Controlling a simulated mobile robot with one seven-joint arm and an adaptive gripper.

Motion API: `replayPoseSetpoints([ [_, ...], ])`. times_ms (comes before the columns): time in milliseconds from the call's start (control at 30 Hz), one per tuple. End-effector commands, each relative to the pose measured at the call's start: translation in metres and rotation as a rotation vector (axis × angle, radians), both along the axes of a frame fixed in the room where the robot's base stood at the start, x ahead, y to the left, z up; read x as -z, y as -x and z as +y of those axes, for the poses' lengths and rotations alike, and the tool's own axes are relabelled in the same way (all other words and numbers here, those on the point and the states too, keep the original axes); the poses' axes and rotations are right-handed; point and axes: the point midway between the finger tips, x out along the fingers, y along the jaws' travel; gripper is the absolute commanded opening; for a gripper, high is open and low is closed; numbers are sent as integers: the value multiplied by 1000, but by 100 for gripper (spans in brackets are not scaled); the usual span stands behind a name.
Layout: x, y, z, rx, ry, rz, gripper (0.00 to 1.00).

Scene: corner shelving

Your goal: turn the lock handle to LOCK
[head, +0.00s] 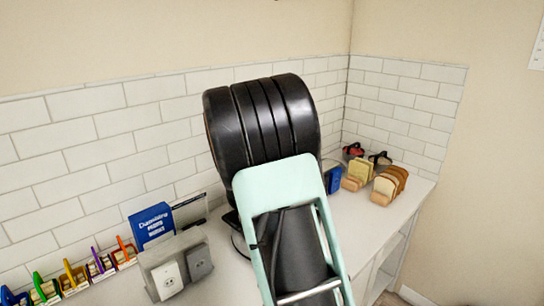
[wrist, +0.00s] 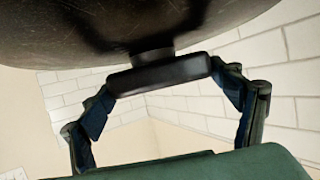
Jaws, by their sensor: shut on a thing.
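The lock handle (wrist: 158,73) is a black flat bar on a short stem, in the upper middle of the wrist view. The stem joins a large dark, scuffed surface (wrist: 60,30) above it. My gripper (wrist: 162,82) is shut on the handle, with one finger against each end of the bar. The bar lies almost level in the picture, its right end slightly higher. No LOCK mark can be read in either view. In the head view the handle and my gripper's fingers are hidden behind large black and mint-green parts in the middle.
A white counter (head: 215,277) runs along the tiled corner walls. On it stand a blue box (head: 151,225), a grey block with outlets (head: 175,264) and several coloured clips (head: 75,273) at left. Bread slices (head: 390,184) in a holder and small items stand at right.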

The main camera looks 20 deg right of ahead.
Motion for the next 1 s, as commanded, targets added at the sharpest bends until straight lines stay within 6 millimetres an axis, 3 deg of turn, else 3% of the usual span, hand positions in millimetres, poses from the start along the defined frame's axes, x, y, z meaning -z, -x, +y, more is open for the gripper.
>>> replayPoseSetpoints([
  [667,2,1,0,34,-5,1,60],
  [700,2,1,0,34,-5,1,86],
  [833,2,0,0,33,-4,1,100],
  [1000,1,0,0,32,-3,0,100],
])
